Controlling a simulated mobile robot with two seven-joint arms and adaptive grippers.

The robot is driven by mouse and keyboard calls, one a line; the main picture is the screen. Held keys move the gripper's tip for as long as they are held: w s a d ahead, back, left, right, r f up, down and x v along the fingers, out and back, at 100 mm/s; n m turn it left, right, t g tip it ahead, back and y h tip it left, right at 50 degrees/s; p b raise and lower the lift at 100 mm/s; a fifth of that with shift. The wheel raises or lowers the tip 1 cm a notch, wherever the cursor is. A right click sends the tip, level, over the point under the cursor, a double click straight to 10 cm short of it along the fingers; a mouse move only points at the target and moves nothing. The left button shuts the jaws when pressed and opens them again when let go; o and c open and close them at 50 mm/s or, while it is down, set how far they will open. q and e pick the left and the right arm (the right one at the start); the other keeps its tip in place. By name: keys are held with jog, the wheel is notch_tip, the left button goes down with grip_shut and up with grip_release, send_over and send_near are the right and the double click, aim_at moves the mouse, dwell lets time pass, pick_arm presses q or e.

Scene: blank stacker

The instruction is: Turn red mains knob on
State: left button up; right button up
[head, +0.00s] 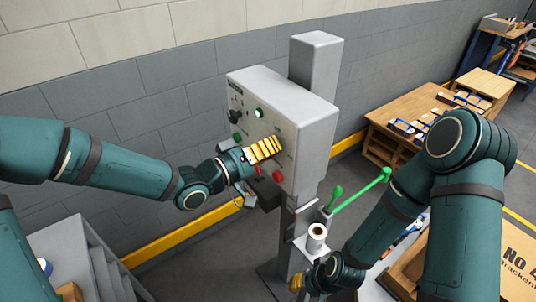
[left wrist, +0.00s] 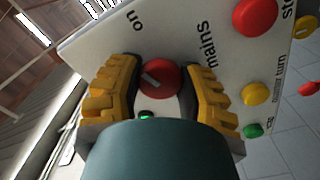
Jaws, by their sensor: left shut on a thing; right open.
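The red mains knob (left wrist: 160,78) is round with a pale slanted mark on its left part. It sits on the pale panel between the words "on" and "mains". My left gripper (left wrist: 160,82) has one yellow finger on each side of the knob and is shut on it. In the head view, my left gripper (head: 264,151) is at the front of the grey control box (head: 312,140) and hides the knob. My right gripper (head: 308,284) is low at the bottom of the head view, open, partly hidden by its own arm.
The panel also carries a red button (left wrist: 255,17), a yellow button (left wrist: 257,93), a green button (left wrist: 253,130) and a lit green lamp (head: 259,113). Green-handled levers (head: 360,190) and a white roll (head: 316,238) are near my right arm. A wooden table (head: 400,118) stands behind.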

pick_arm(q)
jog(key=shift+m+b, duration=1.1)
jog(key=shift+m, duration=0.8)
jog(key=o, duration=1.2)
jog(key=v, duration=1.2)
